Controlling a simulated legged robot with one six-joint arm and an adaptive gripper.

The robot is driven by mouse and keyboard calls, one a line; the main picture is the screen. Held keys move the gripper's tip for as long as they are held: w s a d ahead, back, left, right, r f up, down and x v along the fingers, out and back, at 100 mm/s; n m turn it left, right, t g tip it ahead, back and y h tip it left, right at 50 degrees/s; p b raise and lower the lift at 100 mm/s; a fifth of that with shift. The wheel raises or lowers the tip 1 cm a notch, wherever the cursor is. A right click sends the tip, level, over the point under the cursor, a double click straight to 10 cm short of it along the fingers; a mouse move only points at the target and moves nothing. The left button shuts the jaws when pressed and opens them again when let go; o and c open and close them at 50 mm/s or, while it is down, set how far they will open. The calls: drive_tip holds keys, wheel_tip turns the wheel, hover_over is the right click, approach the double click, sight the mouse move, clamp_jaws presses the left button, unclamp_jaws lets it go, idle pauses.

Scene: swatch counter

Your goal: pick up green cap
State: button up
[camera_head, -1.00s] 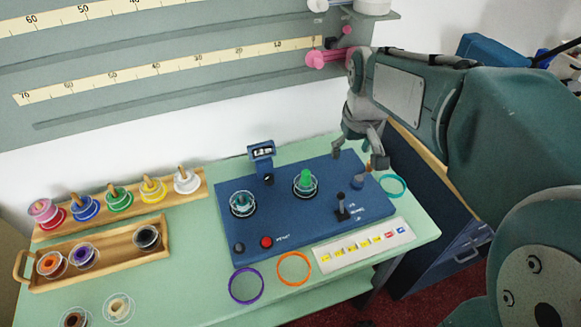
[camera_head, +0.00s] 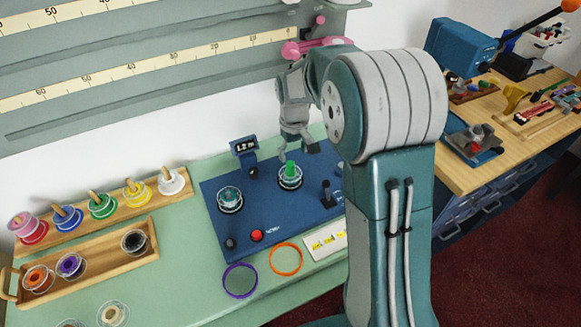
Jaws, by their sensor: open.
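The green cap (camera_head: 291,169) is a small upright green piece in the middle of a clear round spool on the blue panel (camera_head: 211,192). My gripper (camera_head: 298,156) is open and points down just above and beside the cap, with one finger on each side of it as seen in the head view. I cannot tell whether a finger touches the cap. Nothing is held.
Another clear spool (camera_head: 230,199) sits left on the panel, near a small display (camera_head: 244,149). A black lever (camera_head: 327,194) and a red button (camera_head: 257,235) stand nearby. Purple (camera_head: 239,281) and orange (camera_head: 286,259) rings lie in front. Wooden spool racks (camera_head: 110,264) are at left.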

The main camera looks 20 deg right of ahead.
sight(290, 163)
drive_tip(key=f, duration=0.2)
drive_tip(key=a+f, duration=0.1)
drive_tip(key=f, duration=0.2)
drive_tip(key=shift+f, duration=0.1)
drive_tip(key=shift+d+f, duration=0.1)
drive_tip(key=shift+f, duration=0.15)
drive_tip(key=c, duration=0.8)
